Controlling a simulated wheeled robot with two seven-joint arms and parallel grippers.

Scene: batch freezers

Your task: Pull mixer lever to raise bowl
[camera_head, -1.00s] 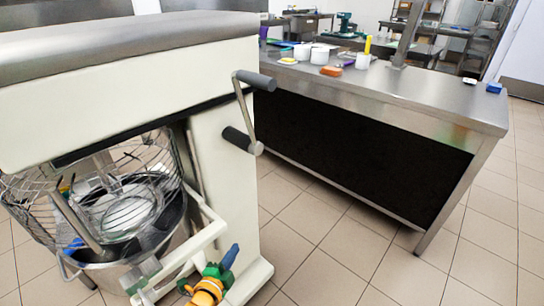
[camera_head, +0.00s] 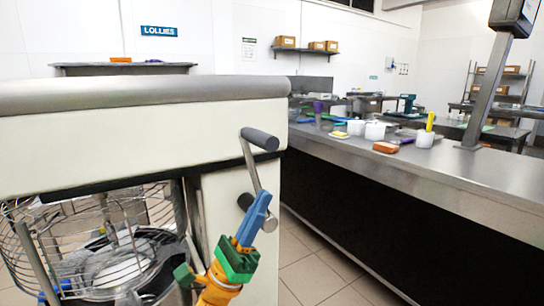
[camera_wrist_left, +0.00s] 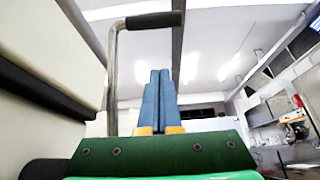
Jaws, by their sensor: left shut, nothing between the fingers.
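The mixer (camera_head: 120,140) is a large cream machine with a grey top at the left of the head view. Its crank-shaped lever (camera_head: 250,165) is on its right side, a metal rod with an upper and a lower dark grip. My left gripper (camera_head: 266,193) is shut and empty, pointing upward in front of the lower grip and partly hiding it. In the left wrist view the lever (camera_wrist_left: 112,75) stands to the left of the shut blue fingers (camera_wrist_left: 155,73), its dark grip above the tips. The metal bowl (camera_head: 160,296) sits behind the wire guard, partly cut off. My right gripper is not in view.
A steel counter (camera_head: 450,185) runs along the right, with white containers (camera_head: 375,130), an orange block (camera_head: 386,147) and a post (camera_head: 487,90). Tiled floor (camera_head: 310,265) shows between mixer and counter. A shelf with boxes (camera_head: 287,42) hangs on the back wall.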

